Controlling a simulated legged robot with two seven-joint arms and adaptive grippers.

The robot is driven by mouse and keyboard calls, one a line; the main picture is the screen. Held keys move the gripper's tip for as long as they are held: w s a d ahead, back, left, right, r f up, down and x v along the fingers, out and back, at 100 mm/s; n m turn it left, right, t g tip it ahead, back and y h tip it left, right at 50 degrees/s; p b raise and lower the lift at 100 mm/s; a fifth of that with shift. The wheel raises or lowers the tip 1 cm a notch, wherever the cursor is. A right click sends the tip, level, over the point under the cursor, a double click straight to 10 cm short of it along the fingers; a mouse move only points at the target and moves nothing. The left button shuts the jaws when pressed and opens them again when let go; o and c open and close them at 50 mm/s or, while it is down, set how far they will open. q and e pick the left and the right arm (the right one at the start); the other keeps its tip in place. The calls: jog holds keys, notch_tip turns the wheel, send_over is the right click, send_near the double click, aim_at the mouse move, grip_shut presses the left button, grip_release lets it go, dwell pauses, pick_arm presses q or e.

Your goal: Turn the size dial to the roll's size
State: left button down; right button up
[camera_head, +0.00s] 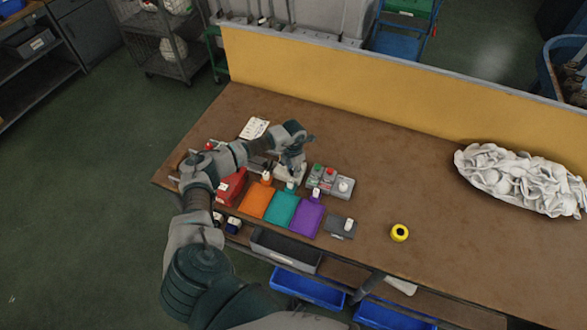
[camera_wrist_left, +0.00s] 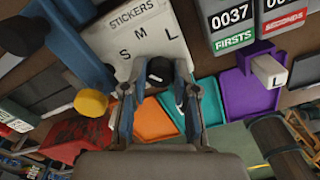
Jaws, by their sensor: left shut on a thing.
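The size dial (camera_wrist_left: 160,71) is a dark round knob on a pale panel (camera_wrist_left: 133,27) marked STICKERS, S, M and L. My left gripper (camera_head: 293,166) is over this panel at the back of the trays in the head view. In the wrist view its two fingers (camera_wrist_left: 160,92) are closed on the dial from both sides. The fingers partly cover the dial, and I cannot tell which letter it points at. A yellow roll (camera_head: 399,232) with a dark centre lies alone on the table; its size mark is too small to read. My right gripper is not in view.
Orange (camera_head: 257,200), teal (camera_head: 281,208) and purple (camera_head: 306,217) trays lie in front of the panel. Counter boxes (camera_head: 329,180) stand just right of it. A white heap of socks (camera_head: 520,180) lies at the far right. The brown table (camera_head: 400,170) is clear between them.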

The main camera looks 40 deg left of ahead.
aim_at(293, 169)
pick_arm(q)
jog(key=shift+w+a+r+n, duration=0.15)
jog(key=shift+r+n, duration=0.1)
jog(key=shift+n, duration=0.75)
jog(key=c, duration=1.2)
grip_release()
jog(key=shift+f, duration=0.1)
notch_tip(293, 169, up, 12)
jog(key=shift+f, duration=0.1)
